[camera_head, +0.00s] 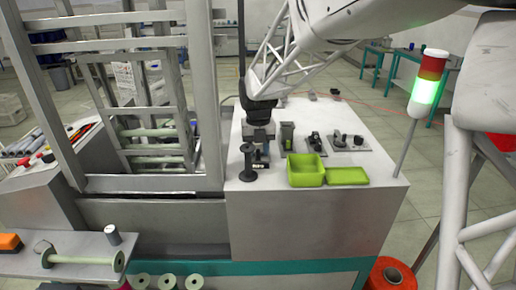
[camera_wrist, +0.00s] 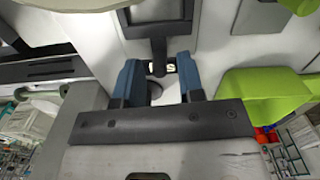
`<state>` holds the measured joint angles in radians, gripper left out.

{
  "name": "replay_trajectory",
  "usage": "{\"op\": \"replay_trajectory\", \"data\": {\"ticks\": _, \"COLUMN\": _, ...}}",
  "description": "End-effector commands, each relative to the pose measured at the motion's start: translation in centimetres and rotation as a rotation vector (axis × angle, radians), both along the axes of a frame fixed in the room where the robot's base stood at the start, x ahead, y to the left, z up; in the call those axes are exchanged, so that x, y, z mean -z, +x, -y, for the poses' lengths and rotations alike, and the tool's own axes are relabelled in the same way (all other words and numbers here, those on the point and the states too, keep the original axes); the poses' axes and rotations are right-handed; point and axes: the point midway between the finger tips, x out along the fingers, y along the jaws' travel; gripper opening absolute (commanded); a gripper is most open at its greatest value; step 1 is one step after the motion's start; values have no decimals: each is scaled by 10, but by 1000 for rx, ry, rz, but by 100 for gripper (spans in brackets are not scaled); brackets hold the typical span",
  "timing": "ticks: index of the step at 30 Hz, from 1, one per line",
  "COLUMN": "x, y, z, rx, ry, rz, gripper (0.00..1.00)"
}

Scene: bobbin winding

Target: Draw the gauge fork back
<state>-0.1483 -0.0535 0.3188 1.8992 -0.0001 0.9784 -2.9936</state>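The gauge is a dark grey device, its frame (camera_wrist: 158,10) showing at the top of the wrist view. A narrow dark stem (camera_wrist: 158,47), which looks like the fork, runs from it towards my gripper (camera_wrist: 158,72). My gripper's two blue fingers are apart, one on each side of the stem, with gaps visible. In the head view my gripper (camera_head: 258,133) points down over the gauge (camera_head: 261,158) on the white bench top. The fingers and wrist hide part of the gauge there.
A black spool (camera_head: 247,165) stands close left of the gauge. A lime-green open box (camera_head: 306,178) and its lid (camera_head: 347,176) lie to the right. Small fixtures (camera_head: 338,141) stand behind them. A metal frame (camera_head: 206,90) rises at left, a signal lamp (camera_head: 428,85) at right.

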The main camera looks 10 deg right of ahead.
Motion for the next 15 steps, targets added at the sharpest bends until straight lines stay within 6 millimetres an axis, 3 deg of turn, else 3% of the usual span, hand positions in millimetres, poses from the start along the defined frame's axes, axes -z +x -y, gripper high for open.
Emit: {"op": "replay_trajectory", "data": {"ticks": 15, "x": -9, "y": 1, "z": 0, "rx": 0, "ry": 0, "rz": 2, "gripper": 36}}
